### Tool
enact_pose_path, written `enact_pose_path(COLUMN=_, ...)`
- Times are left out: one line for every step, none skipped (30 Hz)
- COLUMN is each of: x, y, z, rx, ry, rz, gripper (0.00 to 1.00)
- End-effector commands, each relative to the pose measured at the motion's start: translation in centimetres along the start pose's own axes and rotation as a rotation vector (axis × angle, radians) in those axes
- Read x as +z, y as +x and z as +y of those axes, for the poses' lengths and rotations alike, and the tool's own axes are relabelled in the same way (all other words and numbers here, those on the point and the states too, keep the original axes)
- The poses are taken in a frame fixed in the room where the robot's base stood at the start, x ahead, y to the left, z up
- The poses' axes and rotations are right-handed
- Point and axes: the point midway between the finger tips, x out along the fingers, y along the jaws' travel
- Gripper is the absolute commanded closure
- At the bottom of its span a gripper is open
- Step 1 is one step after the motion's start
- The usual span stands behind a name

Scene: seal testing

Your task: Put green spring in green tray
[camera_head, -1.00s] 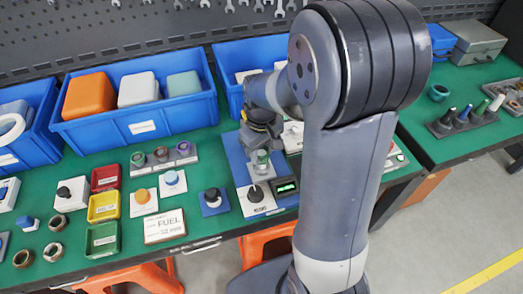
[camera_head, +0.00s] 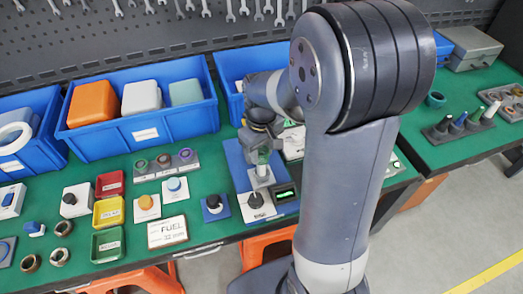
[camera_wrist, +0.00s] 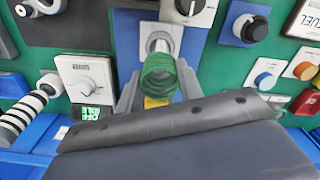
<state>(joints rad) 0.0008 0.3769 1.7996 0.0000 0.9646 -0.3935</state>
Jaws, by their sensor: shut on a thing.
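My gripper (camera_wrist: 158,88) is shut on the green spring (camera_wrist: 160,70), which shows between its two fingers in the wrist view. In the head view the green spring (camera_head: 264,156) is small, just below my gripper (camera_head: 264,150). It is over the blue-based test stand (camera_head: 236,166), near a pale post (camera_head: 261,178). I cannot tell whether spring and post touch.
A yellow tray (camera_head: 107,222) and a red tray (camera_head: 110,192) stand behind the green tray. A spring rack (camera_head: 165,173), button boxes (camera_head: 148,215) and a FUEL sign (camera_head: 167,243) lie between the trays and the stand. Blue bins (camera_head: 140,140) stand behind.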

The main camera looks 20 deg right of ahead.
Motion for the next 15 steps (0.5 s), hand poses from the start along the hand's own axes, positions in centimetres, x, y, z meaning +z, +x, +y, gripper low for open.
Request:
enact_pose_path(x=0.0, y=-0.4, z=0.0, rx=0.0, ry=0.0, rz=0.001, gripper=0.89)
enact_pose_path(x=0.0, y=-0.5, z=0.0, rx=0.0, ry=0.0, rz=0.001, gripper=0.89)
enact_pose_path(x=0.0, y=-0.6, z=0.0, rx=0.0, ry=0.0, rz=0.001, gripper=0.89)
enact_pose_path(x=0.0, y=-0.7, z=0.0, rx=0.0, ry=0.0, rz=0.001, gripper=0.89)
enact_pose_path(x=0.0, y=-0.8, z=0.0, rx=0.0, ry=0.0, rz=0.001, gripper=0.89)
enact_pose_path(x=0.0, y=-1.0, z=0.0, rx=0.0, ry=0.0, rz=0.001, gripper=0.89)
enact_pose_path(x=0.0, y=-1.1, z=0.0, rx=0.0, ry=0.0, rz=0.0, gripper=0.89)
enact_pose_path(x=0.0, y=-1.2, z=0.0, rx=0.0, ry=0.0, rz=0.0, gripper=0.89)
enact_pose_path(x=0.0, y=-1.3, z=0.0, rx=0.0, ry=0.0, rz=0.0, gripper=0.89)
enact_pose_path(x=0.0, y=-1.4, z=0.0, rx=0.0, ry=0.0, rz=0.0, gripper=0.89)
enact_pose_path(x=0.0, y=-1.5, z=0.0, rx=0.0, ry=0.0, rz=0.0, gripper=0.89)
enact_pose_path(x=0.0, y=-1.7, z=0.0, rx=0.0, ry=0.0, rz=0.0, gripper=0.89)
enact_pose_path(x=0.0, y=-1.8, z=0.0, rx=0.0, ry=0.0, rz=0.0, gripper=0.89)
enact_pose_path(x=0.0, y=-1.9, z=0.0, rx=0.0, ry=0.0, rz=0.0, gripper=0.89)
enact_pose_path(x=0.0, y=-2.0, z=0.0, rx=0.0, ry=0.0, rz=0.0, gripper=0.89)
